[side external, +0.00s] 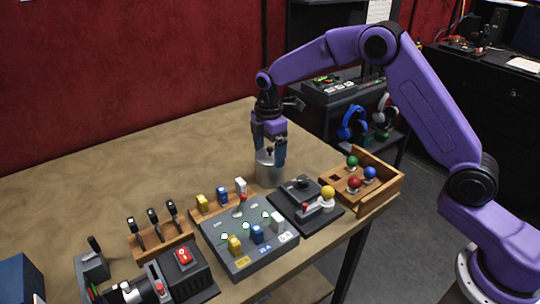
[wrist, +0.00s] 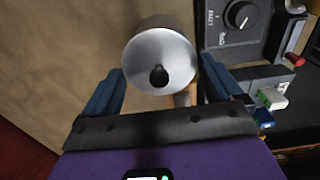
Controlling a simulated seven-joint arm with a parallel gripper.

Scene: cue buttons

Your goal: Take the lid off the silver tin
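The silver tin (side external: 268,170) stands upright on the tan table, behind the grey button panel. Its round lid (wrist: 160,60) with a dark knob (wrist: 159,76) is on it, seen from above in the wrist view. My gripper (side external: 269,160) is above the tin, pointing down, with its blue fingers spread on either side of the lid's knob. In the wrist view my gripper (wrist: 163,84) is open, and the fingers show left and right of the lid with gaps. I cannot tell whether any finger touches the lid.
A grey button panel (side external: 257,262) with coloured switches stands in front of the tin. A black dial box (side external: 296,215) is at its right, beside a wooden tray (side external: 384,197) with coloured balls. A lever rack (side external: 160,245) is further left. The table's back left (side external: 110,165) is clear.

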